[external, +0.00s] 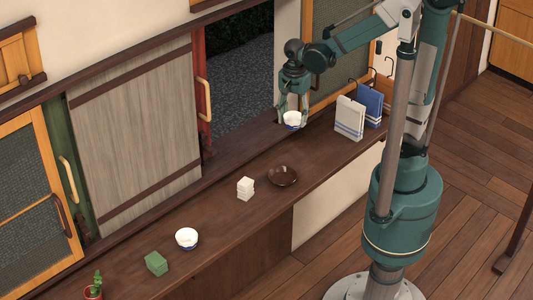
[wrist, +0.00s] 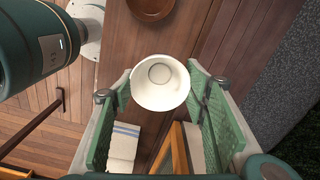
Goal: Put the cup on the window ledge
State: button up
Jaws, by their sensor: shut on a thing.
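A white cup (external: 292,120) with blue marks is between the fingers of my gripper (external: 292,108), at the open gap in the window wall. In the wrist view I look into the empty white cup (wrist: 160,82), and the two green fingers of my gripper (wrist: 160,105) hold it on either side. My gripper is shut on it. The long dark wooden ledge (external: 222,207) runs under the sliding windows. I cannot tell whether the cup's base touches the wood. A similar white and blue bowl (external: 186,238) stands further left on the ledge.
A brown saucer (external: 283,176), stacked white blocks (external: 245,188), a green block (external: 156,263) and a potted cactus (external: 94,287) stand along the ledge. White (external: 350,118) and blue (external: 369,103) hanging bags are right of my gripper. Bare wood lies between the cup and the saucer.

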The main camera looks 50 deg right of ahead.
jog(key=w+a+r+p, duration=0.1)
jog(key=w+a, duration=0.2)
jog(key=a, duration=0.9)
jog(key=w+a+p, duration=0.1)
jog(key=w+a, duration=0.2)
jog(key=a, duration=0.9)
jog(key=s+a+f+n+p, duration=0.1)
jog(key=s+a, duration=0.2)
jog(key=a, duration=0.9)
jog(key=s+a+f+p, duration=0.1)
jog(key=s+a, duration=0.2)
jog(key=a, duration=0.8)
jog(key=shift+w+f, duration=0.1)
jog(key=shift+f, duration=2.5)
jog(key=shift+f, duration=0.1)
jog(key=shift+f+b, duration=0.35)
jog(key=shift+f, duration=2.7)
